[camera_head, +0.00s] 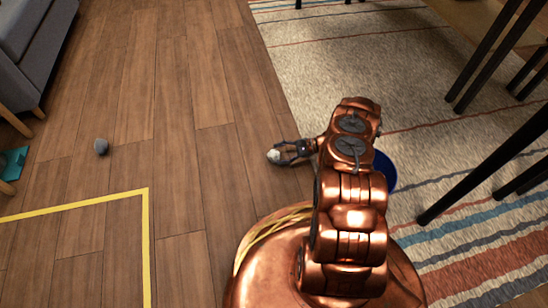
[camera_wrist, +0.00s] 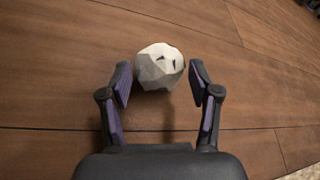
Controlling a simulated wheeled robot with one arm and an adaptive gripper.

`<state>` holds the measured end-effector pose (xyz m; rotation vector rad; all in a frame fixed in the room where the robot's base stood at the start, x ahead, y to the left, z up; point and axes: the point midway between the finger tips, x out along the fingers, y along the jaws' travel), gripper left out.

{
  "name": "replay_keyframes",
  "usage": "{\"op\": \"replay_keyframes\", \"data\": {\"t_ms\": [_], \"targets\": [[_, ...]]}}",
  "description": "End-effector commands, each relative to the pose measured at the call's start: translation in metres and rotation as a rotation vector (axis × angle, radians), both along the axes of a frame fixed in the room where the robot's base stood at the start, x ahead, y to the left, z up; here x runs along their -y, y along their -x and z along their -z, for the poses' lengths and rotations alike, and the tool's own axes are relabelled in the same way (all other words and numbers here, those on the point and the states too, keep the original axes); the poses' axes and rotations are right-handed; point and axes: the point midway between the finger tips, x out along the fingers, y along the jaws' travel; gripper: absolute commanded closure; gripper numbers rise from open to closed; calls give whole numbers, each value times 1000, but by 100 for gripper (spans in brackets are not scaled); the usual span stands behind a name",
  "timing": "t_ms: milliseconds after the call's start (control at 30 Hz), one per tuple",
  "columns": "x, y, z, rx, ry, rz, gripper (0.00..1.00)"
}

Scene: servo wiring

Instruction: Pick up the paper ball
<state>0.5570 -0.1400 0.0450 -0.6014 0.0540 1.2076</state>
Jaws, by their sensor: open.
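The paper ball (camera_wrist: 160,66) is a crumpled, faceted, white and light grey ball on the wooden floor. In the wrist view it sits at the far end of the gap between the fingers of my gripper (camera_wrist: 160,80). The fingers are open on either side of it, and a small gap shows on each side. In the head view the ball (camera_head: 273,156) lies at the tips of my gripper (camera_head: 283,153), close to the floor.
A grey ball-like object (camera_head: 101,146) lies on the floor at left. A blue round container (camera_head: 385,171) stands behind my arm at the rug's edge. A striped rug (camera_head: 400,60) and black table legs (camera_head: 470,175) are at right. Yellow tape (camera_head: 75,204) marks the floor at left.

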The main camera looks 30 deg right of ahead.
Motion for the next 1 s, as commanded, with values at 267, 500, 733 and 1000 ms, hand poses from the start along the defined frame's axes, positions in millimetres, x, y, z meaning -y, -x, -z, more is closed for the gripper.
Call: {"op": "replay_keyframes", "data": {"t_ms": [267,500,733,1000], "targets": [[-26,-10,10,1,-3,-1,38],[-27,-10,9,0,-1,0,40],[-27,-10,9,0,-1,0,59],[-26,-10,8,-1,-1,0,59]]}}
